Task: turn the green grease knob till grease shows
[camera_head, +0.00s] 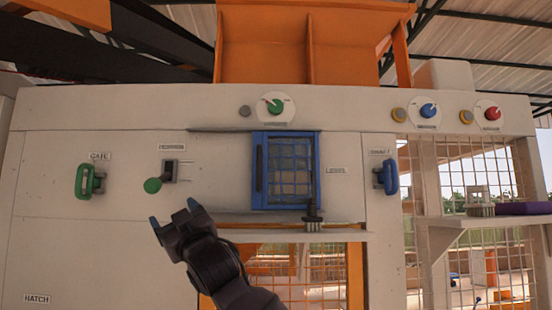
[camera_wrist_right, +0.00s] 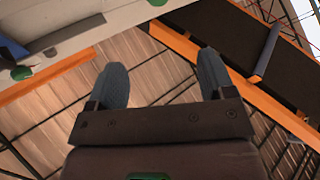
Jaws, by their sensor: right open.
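The green knob (camera_head: 275,105) sits on a white round dial on the upper front panel, above the blue-framed window. A small round grey spot (camera_head: 245,111) is just left of its dial; no yellow shows in it. My right gripper (camera_head: 174,213) is open and empty, below and left of the knob and well apart from it. Its two fingers also show spread in the right wrist view (camera_wrist_right: 162,75), with nothing between them. Green patches show at that view's upper left and top edge; I cannot tell which is the knob. My left gripper is not in view.
A blue knob (camera_head: 428,110) and a red knob (camera_head: 492,113) sit further right, each beside a yellowish spot. A blue-framed mesh window (camera_head: 286,170), a green handle (camera_head: 88,181), a blue handle (camera_head: 390,177) and a round green button (camera_head: 152,186) are on the panel. A ledge (camera_head: 290,236) juts below the window.

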